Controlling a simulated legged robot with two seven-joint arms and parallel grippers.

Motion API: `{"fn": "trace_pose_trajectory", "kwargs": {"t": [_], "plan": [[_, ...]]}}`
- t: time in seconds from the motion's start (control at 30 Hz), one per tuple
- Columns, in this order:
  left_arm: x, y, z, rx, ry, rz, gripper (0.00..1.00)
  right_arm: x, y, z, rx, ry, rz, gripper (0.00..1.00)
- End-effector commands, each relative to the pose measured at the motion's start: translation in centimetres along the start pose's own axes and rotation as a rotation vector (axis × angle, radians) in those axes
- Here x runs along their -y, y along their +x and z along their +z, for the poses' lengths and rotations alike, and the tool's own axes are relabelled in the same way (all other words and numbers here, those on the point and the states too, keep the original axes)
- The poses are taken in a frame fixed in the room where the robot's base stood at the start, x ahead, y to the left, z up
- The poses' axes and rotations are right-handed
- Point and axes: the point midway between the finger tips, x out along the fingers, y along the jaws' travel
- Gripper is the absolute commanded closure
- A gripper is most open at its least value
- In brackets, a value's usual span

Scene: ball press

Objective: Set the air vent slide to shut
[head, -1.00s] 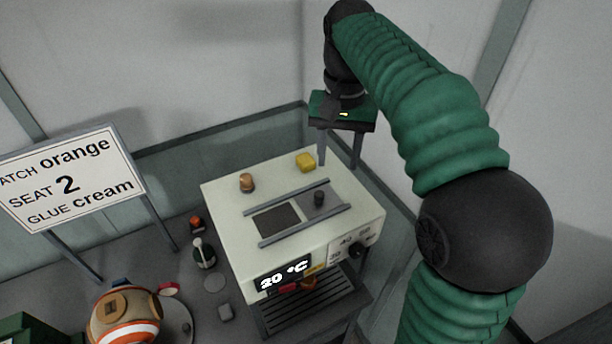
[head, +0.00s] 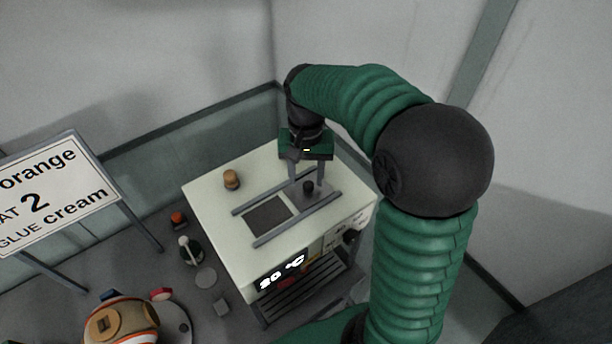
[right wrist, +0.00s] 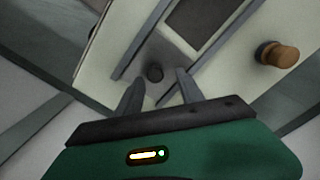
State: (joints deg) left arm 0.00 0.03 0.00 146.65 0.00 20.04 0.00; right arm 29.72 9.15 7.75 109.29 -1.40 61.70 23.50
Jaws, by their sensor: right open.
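The air vent slide (head: 325,190) is a grey plate with a dark round knob (head: 308,187), set between two rails on top of the cream press box (head: 215,215). The plate sits at the right end of the rails, and the dark vent opening (head: 267,216) to its left is uncovered. My right gripper (head: 306,192) is open and points down over the slide. In the right wrist view the knob (right wrist: 155,72) appears between and just beyond the fingertips (right wrist: 160,78); contact cannot be told. My left gripper is not in view.
A wooden-topped knob (head: 231,179) stands on the box at the back left. A display (head: 280,273) is on the box front, above a slatted rack (head: 310,290). A sign (head: 50,195), a striped round object (head: 122,322) and small items stand at left.

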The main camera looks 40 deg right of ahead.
Motion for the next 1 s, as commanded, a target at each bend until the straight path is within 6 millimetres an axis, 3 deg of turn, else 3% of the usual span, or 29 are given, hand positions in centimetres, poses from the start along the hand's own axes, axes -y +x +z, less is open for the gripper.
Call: {"fn": "trace_pose_trajectory", "kwargs": {"t": [0.17, 0.43, 0.77, 1.0], "plan": [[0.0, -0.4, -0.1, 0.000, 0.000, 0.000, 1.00, -0.2, 1.6, 0.2, -0.001, 0.000, -0.001, 0.55], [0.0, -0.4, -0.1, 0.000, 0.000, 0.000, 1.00, 0.0, 2.0, 0.0, -0.001, 0.000, -0.001, 0.56], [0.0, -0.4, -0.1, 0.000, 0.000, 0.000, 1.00, 0.0, 1.9, 0.0, -0.002, -0.001, -0.001, 1.00], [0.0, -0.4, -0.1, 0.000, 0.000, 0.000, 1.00, 0.0, 1.9, 0.0, -0.003, 0.000, -0.001, 1.00]]}}
